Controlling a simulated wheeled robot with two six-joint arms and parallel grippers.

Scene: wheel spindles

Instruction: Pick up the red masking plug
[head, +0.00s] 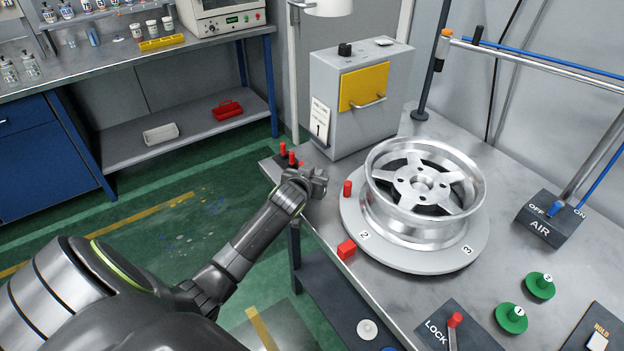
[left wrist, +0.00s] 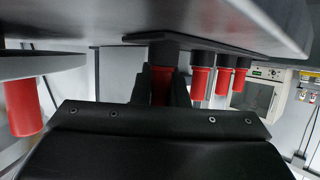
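Small red plugs (head: 283,148) stand upright in a row near the table's left back corner; another red plug (head: 291,157) is beside my left gripper. My left gripper (head: 317,181) is low at that corner. In the left wrist view, which looks upside down, a red plug (left wrist: 161,86) with a dark base sits between the two fingers of my left gripper (left wrist: 162,92). The fingers partly cover its sides, so contact is unclear. More red plugs (left wrist: 200,82) stand to its right. My right gripper is not in view.
A silver wheel (head: 425,190) lies on a round turntable (head: 410,260) close to the right. A grey cabinet (head: 335,95) stands behind. Green knobs (head: 511,318) are at the front right.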

